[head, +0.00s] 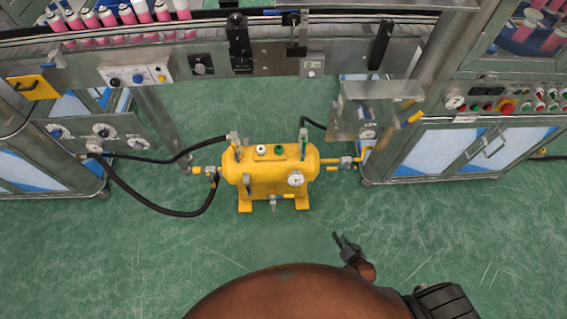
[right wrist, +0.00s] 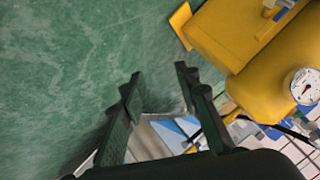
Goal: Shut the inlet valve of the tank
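The yellow tank (head: 268,168) stands on the floor on yellow feet, with a round white gauge (head: 296,179) at its right front. A pipe with a valve (head: 211,172) joins its left end, and another pipe with a valve (head: 346,161) joins its right end. Which one is the inlet valve, I cannot tell; handle positions are too small to read. My right gripper (head: 343,239) is open and empty, in front of the tank and to its right, apart from it. In the right wrist view, its spread fingers (right wrist: 158,75) are left of the tank (right wrist: 222,35). My left gripper is out of view.
Black hoses (head: 150,203) run from the left panel (head: 102,131) to the tank's left side. A conveyor with pink cans (head: 115,18) crosses behind. A control cabinet (head: 490,125) stands at the right. The green floor in front of the tank is clear.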

